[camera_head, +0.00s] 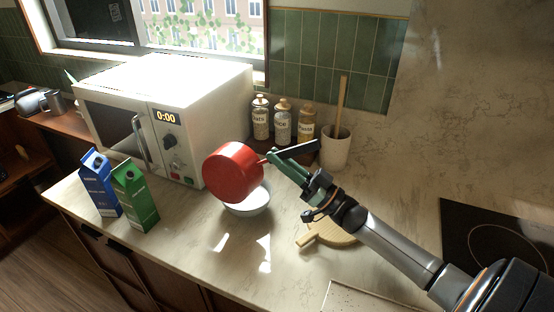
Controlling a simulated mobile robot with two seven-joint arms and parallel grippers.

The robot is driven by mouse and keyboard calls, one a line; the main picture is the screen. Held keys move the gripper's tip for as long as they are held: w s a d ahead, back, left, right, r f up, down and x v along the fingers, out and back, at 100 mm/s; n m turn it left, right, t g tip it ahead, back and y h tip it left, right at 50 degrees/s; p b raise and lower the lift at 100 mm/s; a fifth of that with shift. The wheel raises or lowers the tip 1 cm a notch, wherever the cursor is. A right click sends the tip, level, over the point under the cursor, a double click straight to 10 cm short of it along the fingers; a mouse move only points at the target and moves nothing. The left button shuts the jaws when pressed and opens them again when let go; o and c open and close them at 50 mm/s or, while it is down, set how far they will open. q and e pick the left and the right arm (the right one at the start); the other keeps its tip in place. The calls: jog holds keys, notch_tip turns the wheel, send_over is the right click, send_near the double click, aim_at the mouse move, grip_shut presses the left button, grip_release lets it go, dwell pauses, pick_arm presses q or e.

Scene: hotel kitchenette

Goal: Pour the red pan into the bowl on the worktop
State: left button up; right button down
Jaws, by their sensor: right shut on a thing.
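The red pan (232,172) is in the air in the middle of the view, tilted over on its side. The white bowl (249,204) stands on the worktop (190,240) below the pan. The pan hides the back part of the bowl. My right gripper (282,160) comes in from the lower right and is shut on the pan's handle, to the right of the pan. I cannot see what is inside the pan or the bowl. My left gripper is not in view.
A white microwave (215,95) stands behind and left of the pan. Blue (98,183) and green (135,195) cartons stand at the left. Several jars and a utensil pot (334,150) line the back. A round wooden board (335,233) lies under my right arm. A dark hob (490,235) is at right.

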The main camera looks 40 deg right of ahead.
jog(key=shift+w+d+f+m+t+h, duration=0.15)
jog(key=shift+w+d+m+t+h, duration=0.15)
jog(key=shift+d+m+h, duration=0.6)
jog(key=shift+w+d+f+m+t+h, duration=0.2)
jog(key=shift+w+m+h, duration=0.25)
jog(key=shift+m, duration=0.9)
jog(key=shift+w+d+f+m+t+h, duration=0.2)
jog(key=shift+d+m+h, duration=0.35)
jog(key=shift+m+h, duration=0.45)
jog(key=s+a+r+n+g+y+b, duration=0.1)
jog(key=s+a+n+g+y, duration=0.3)
jog(key=n, duration=0.4)
jog(key=s+a+r+n+g+y, duration=0.1)
jog(key=a+n+g+y, duration=0.1)
jog(key=a+n+y, duration=0.55)
jog(key=s+a+f+n+g+h, duration=0.3)
jog(key=f+n+g, duration=0.3)
jog(key=n, duration=1)
jog(key=shift+s+a+f+n+g, duration=0.15)
jog(key=shift+s+f+n+g, duration=0.2)
jog(key=shift+g, duration=0.35)
